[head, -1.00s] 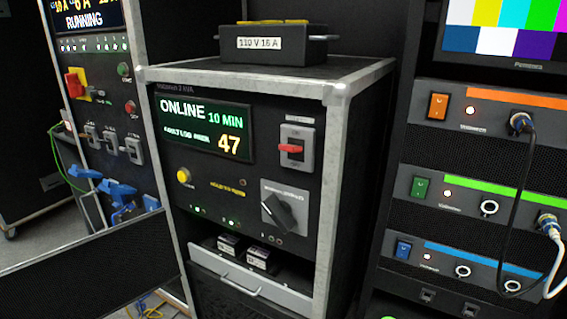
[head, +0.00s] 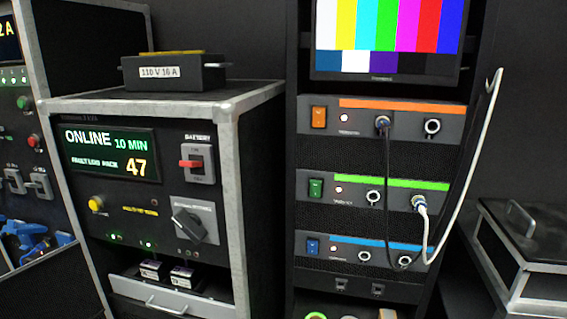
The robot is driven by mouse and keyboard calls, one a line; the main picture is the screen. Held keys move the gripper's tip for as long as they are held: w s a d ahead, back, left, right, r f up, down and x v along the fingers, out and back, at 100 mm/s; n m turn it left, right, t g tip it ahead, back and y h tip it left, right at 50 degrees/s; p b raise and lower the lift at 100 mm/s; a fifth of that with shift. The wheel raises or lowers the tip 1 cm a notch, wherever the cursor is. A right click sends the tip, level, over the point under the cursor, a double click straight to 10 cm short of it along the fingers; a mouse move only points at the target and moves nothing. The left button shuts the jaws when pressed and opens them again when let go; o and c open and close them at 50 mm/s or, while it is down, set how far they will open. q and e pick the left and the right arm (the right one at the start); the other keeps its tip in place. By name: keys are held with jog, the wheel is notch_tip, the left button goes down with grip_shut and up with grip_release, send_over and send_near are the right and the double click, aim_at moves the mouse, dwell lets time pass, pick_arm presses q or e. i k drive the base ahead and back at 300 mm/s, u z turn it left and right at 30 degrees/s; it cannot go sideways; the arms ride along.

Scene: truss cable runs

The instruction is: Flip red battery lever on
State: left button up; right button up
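The red battery lever (head: 191,164) sits in a grey switch plate under the label "BATTERY", on the front panel of the power cabinet (head: 236,180) at left centre. The red handle lies across the middle of its plate; its marked position is too small to read. The display (head: 112,155) beside it reads "ONLINE 10 MIN" and "47". Neither of my grippers shows in the head view.
A black rotary switch (head: 189,224) and a yellow button (head: 96,204) sit below the lever. An open drawer (head: 165,295) juts out lower down. A rack with orange, green and blue units (head: 385,190) stands right, cables hanging in front. A case (head: 530,250) stands far right.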

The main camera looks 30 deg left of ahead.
aim_at(183, 163)
jog(key=z, duration=0.35)
jog(key=i, duration=1.05)
jog(key=u, duration=1.55)
